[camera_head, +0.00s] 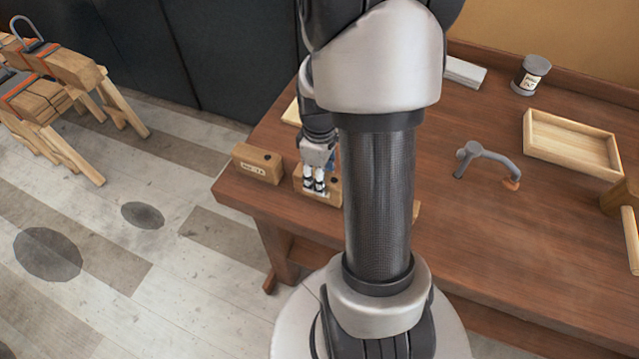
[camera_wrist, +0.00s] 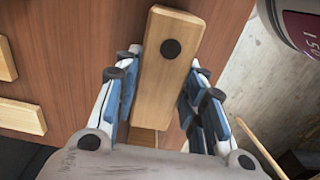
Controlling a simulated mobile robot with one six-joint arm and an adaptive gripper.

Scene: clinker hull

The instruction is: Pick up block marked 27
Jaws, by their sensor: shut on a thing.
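My gripper (camera_head: 314,187) is at the near left part of the workbench, shut on a pale wooden block (camera_head: 299,174). In the wrist view, this long block (camera_wrist: 165,75) with a dark round spot stands between the blue-padded fingers of my gripper (camera_wrist: 165,105). No number shows on the held block in either view, so I cannot tell from its face whether it is 27. My arm hides part of the bench.
The wooden workbench (camera_head: 470,230) holds an empty wooden tray (camera_head: 570,122), a grey bent-handled tool (camera_head: 487,158), a jar (camera_head: 531,75) and a pale bar (camera_head: 465,72) at the back. Sawhorses (camera_head: 60,95) stand on the floor at left.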

